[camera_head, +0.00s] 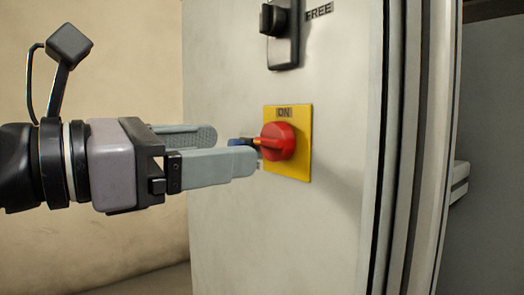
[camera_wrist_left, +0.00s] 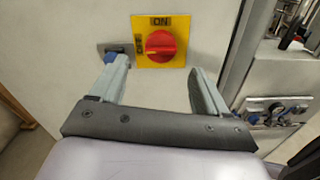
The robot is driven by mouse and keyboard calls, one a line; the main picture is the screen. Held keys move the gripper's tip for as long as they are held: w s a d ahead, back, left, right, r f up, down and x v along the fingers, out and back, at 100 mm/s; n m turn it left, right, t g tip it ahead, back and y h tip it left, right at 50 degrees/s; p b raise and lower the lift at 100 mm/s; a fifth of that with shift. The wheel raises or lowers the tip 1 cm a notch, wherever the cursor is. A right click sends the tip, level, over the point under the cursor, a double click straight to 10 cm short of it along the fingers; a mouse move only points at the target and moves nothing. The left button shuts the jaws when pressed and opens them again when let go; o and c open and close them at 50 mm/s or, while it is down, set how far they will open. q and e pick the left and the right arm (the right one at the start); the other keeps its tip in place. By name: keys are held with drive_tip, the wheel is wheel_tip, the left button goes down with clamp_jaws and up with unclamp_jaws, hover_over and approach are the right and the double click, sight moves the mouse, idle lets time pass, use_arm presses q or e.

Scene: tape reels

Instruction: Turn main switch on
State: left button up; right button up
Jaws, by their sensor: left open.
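The main switch is a red rotary knob (camera_head: 278,142) on a yellow plate (camera_head: 298,168) on the pale cabinet face. In the left wrist view the red knob (camera_wrist_left: 160,46) is unobstructed, with ON above it and OFF to its left on the yellow plate (camera_wrist_left: 177,24). Its grip bar lies about level, pointing toward OFF. My left gripper (camera_head: 234,148) is open and empty, reaching in from the left just short of the knob. In the left wrist view its fingertips (camera_wrist_left: 159,65) are spread to either side below the knob, apparently not touching it. My right gripper is not in view.
A small blue part (camera_wrist_left: 111,57) on a metal plate sits left of the yellow plate, partly behind a finger. A black switch (camera_head: 282,35) marked FREE is higher on the cabinet (camera_head: 225,230). The cabinet's edge is to the right, with metal fittings (camera_wrist_left: 275,112) beyond.

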sight(264, 144)
use_arm(q)
drive_tip(key=p+x, duration=0.1)
drive_tip(key=x, duration=0.6)
drive_tip(key=shift+s+a, duration=0.1)
drive_tip(key=c, duration=1)
